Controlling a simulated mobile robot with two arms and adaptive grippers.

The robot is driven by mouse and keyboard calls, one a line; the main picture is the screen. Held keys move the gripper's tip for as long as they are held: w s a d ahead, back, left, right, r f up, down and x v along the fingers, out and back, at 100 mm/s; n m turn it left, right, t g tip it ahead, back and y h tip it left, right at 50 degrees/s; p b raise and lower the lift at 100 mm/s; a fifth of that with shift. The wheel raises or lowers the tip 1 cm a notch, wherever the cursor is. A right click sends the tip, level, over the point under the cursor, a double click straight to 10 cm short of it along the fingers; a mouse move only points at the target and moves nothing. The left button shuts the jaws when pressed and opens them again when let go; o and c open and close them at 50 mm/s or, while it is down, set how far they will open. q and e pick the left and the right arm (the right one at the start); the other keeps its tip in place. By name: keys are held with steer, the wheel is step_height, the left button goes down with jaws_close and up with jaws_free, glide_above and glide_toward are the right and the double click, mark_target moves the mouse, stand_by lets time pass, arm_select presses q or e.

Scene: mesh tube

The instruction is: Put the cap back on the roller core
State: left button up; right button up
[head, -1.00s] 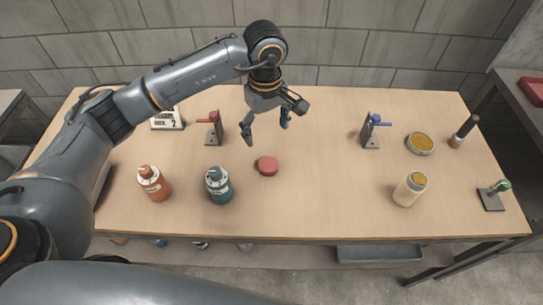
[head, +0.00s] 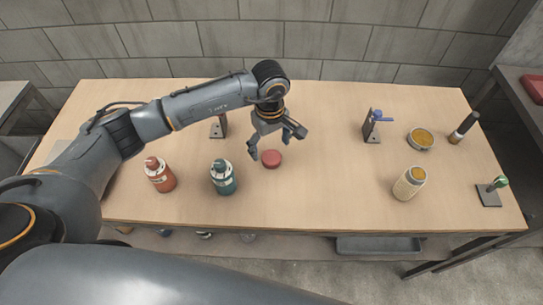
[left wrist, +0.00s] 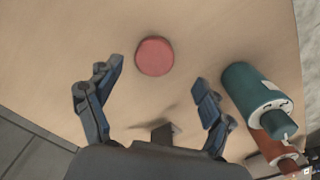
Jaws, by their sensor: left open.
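A round red disc (head: 272,159), which looks like the cap, lies flat on the table near the middle. It also shows whole in the left wrist view (left wrist: 154,57). My left gripper (head: 270,147) is open and empty, just above and behind the disc in the head view. In the left wrist view the disc is just beyond the open fingertips, between their lines. Which thing is the roller core I cannot tell for sure; a pale cylinder with an orange-yellow top (head: 409,184) stands at the right. My right gripper is not in view.
A red bottle (head: 160,175) and a teal bottle (head: 223,177) stand left of the disc. A blue-handled stand (head: 373,127), a round dish (head: 420,139), a dark cylinder (head: 464,128) and a green-knobbed stand (head: 491,192) are at the right. The table between disc and pale cylinder is clear.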

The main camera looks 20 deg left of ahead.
mark_target(272, 158)
arm_select(q)
steer(key=shift+f, duration=0.15)
steer(key=f, duration=0.1)
steer(key=f+p, duration=0.1)
steer(key=f, duration=0.1)
steer(key=f+p, duration=0.1)
steer(key=shift+w+d+f, duration=0.15)
steer(key=shift+w+f, duration=0.05)
steer(key=shift+w, duration=0.1)
steer(key=shift+f, duration=0.25)
steer(key=shift+c, duration=0.2)
steer(key=c, duration=0.8)
